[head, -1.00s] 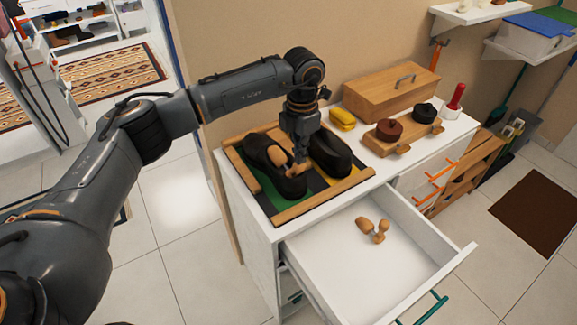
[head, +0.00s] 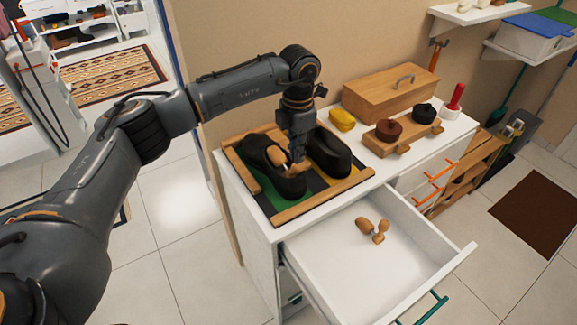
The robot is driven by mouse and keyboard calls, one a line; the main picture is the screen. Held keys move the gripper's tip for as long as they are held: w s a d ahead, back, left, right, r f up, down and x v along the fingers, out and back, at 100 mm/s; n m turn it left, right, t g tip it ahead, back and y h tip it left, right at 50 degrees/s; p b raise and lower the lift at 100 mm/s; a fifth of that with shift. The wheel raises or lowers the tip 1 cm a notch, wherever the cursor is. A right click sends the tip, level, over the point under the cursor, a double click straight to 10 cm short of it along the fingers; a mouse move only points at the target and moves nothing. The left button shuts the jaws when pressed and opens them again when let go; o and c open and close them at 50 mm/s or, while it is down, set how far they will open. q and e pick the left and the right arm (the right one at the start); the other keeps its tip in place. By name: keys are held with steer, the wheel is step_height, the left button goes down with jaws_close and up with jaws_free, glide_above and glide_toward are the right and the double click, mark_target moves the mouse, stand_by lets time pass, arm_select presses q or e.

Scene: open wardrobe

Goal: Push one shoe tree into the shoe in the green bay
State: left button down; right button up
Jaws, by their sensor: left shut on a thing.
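Two black shoes stand side by side in a wood-edged tray (head: 322,191) on the white cabinet. The left shoe (head: 258,150) is on the green bay (head: 268,204); the right shoe (head: 333,155) is on the yellow bay (head: 352,178). My left gripper (head: 295,163) points down over the left shoe and is shut on a wooden shoe tree (head: 280,156). The tree's front part lies at the opening of that shoe; how deep it sits is hard to tell. Another shoe tree (head: 373,230) lies in the open drawer. My right gripper is not in view.
The open white drawer (head: 415,262) juts out in front of the cabinet. Behind the tray are a wooden box (head: 385,95), a yellow sponge-like item (head: 342,120), a wooden stand with round brushes or tins (head: 403,140), and a red-handled tool (head: 455,97).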

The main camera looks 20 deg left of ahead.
arm_select(q)
steer(key=shift+w+a+f, duration=0.1)
steer(key=shift+w+a, duration=0.25)
steer(key=shift+a, duration=0.4)
steer(key=shift+w+a+f, duration=0.1)
steer(key=shift+w+a, duration=0.2)
steer(key=shift+a, duration=0.05)
steer(key=shift+s+d, duration=0.15)
steer(key=shift+d, duration=0.15)
steer(key=shift+r, duration=0.2)
steer(key=shift+a+r, duration=0.1)
steer(key=shift+r, duration=0.35)
step_height(320, 180, up, 7)
steer(key=p, duration=0.4)
